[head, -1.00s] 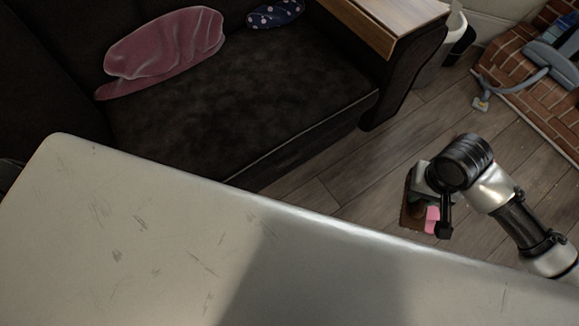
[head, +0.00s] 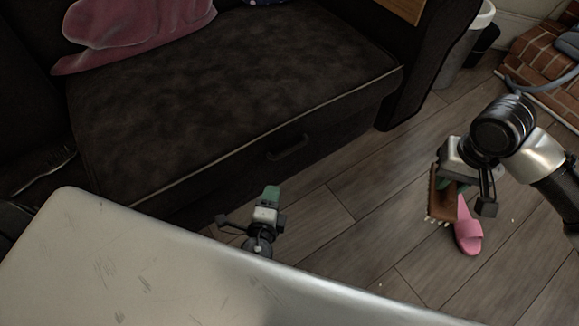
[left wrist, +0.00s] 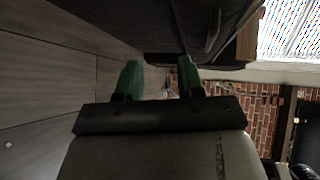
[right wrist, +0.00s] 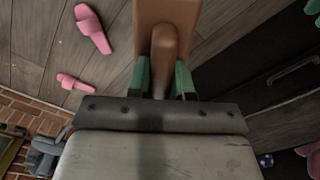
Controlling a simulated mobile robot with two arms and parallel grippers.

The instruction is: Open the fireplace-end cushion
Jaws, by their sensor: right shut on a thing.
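The dark seat cushion (head: 230,85) at the fireplace end of the sofa lies flat and closed. A dark handle (head: 289,148) is on the sofa front below it; this also shows in the left wrist view (left wrist: 213,30). My left gripper (head: 270,194) is low in front of the sofa, left of and apart from the handle. Its green fingers stand apart and empty in the left wrist view (left wrist: 159,78). My right gripper (head: 455,178) is shut on the handle of a brown brush (right wrist: 165,45), held over the floor right of the sofa.
A pale, scratched surface (head: 120,260) fills the lower left. A pink blanket (head: 140,28) lies on the sofa. A pink slipper (head: 467,228) is on the wooden floor near the brush. A bin (head: 462,55) and the brick hearth (head: 545,50) stand at the right.

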